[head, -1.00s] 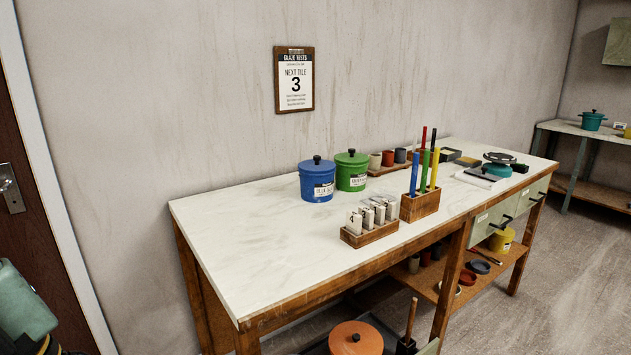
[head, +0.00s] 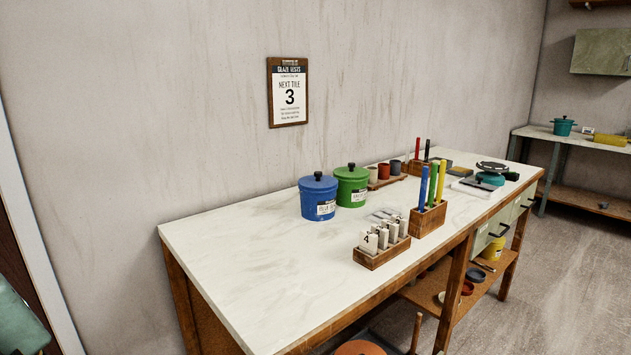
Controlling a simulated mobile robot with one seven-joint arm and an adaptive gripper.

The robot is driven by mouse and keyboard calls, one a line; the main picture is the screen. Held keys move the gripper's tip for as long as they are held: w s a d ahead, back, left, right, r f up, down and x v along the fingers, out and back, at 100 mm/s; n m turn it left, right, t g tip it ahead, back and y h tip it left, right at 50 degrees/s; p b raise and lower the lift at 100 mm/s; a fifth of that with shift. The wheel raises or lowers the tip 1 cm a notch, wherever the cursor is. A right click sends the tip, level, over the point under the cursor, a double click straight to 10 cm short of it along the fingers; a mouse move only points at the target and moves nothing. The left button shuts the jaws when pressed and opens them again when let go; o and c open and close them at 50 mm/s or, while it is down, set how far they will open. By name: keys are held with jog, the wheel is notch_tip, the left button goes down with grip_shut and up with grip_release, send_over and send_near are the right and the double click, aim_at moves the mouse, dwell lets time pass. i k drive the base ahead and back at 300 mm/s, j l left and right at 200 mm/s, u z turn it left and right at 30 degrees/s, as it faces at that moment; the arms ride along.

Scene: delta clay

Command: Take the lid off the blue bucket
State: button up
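The blue bucket (head: 318,205) stands upright on the white-topped workbench, towards its back edge, with a white label on its front. Its blue lid (head: 318,181) with a dark knob (head: 318,175) sits on top. A green bucket (head: 351,191) with its own lid and dark knob stands close beside it on the right. My gripper is not in view.
The workbench (head: 235,262) is clear at its left end. A wooden rack of numbered tiles (head: 382,250) and a wooden block of coloured sticks (head: 429,218) stand in front and right of the buckets. Small cups (head: 384,171) stand behind. A notice (head: 289,91) hangs on the wall.

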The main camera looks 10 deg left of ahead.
aim_at(317, 180)
jog(key=i+j+z, duration=0.1)
jog(key=j+z, duration=0.15)
jog(key=j, duration=0.75)
jog(key=j+z, duration=0.25)
jog(key=j, duration=0.75)
jog(key=k+j+z, duration=0.1)
jog(key=j+z, duration=0.15)
jog(key=j, duration=0.75)
jog(key=i, duration=1)
